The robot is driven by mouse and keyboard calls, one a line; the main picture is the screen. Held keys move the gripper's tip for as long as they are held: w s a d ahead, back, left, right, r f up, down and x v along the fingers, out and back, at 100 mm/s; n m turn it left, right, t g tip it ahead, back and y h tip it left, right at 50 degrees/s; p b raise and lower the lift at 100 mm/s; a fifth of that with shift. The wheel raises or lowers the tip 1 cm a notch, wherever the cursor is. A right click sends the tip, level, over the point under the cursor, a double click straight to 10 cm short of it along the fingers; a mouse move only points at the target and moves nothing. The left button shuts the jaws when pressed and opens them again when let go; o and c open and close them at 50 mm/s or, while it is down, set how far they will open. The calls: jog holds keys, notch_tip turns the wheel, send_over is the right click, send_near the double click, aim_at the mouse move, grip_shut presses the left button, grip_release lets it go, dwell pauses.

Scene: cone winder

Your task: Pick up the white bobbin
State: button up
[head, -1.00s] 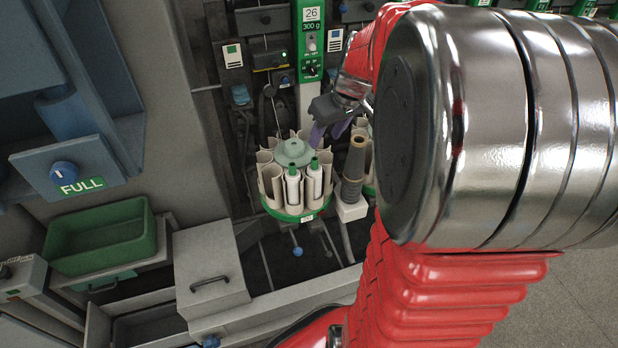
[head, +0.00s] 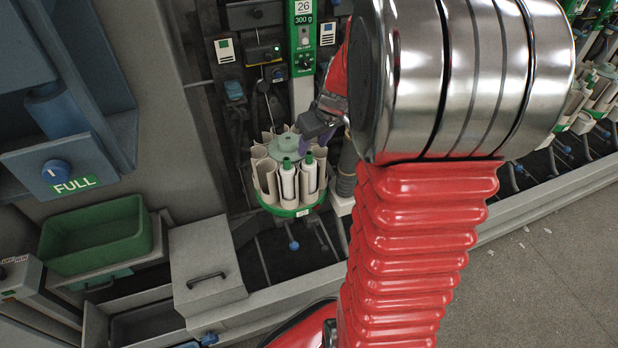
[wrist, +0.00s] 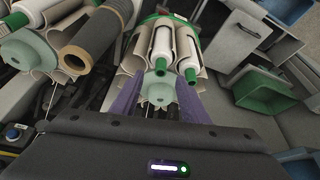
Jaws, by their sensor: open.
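Two white bobbins with green tips stand side by side in the front pockets of a round cream magazine (head: 266,178): the left bobbin (head: 288,184) and the right bobbin (head: 309,177). In the wrist view the same two bobbins (wrist: 162,42) (wrist: 186,48) show, green tips towards me. My gripper (head: 318,136) is above the magazine's right back side, beside its pale green hub (head: 284,146). Its purple fingers are apart and empty. In the wrist view my gripper (wrist: 160,88) has the hub between its fingers in the picture, with the bobbins beyond. I see no contact.
A brown-grey tube (head: 347,165) stands right of the magazine, partly hidden by my arm; it shows whole in the wrist view (wrist: 90,45). Another magazine with white bobbins is at the wrist view's upper left. A green bin (head: 97,235) and a grey lidded box (head: 205,265) lie left.

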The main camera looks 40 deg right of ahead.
aim_at(309, 153)
jog(key=shift+w+f, duration=0.15)
jog(key=shift+f, duration=0.25)
jog(key=shift+f, duration=0.15)
jog(key=shift+x, duration=2.5)
jog(key=c, duration=0.6)
jog(key=shift+o, duration=0.2)
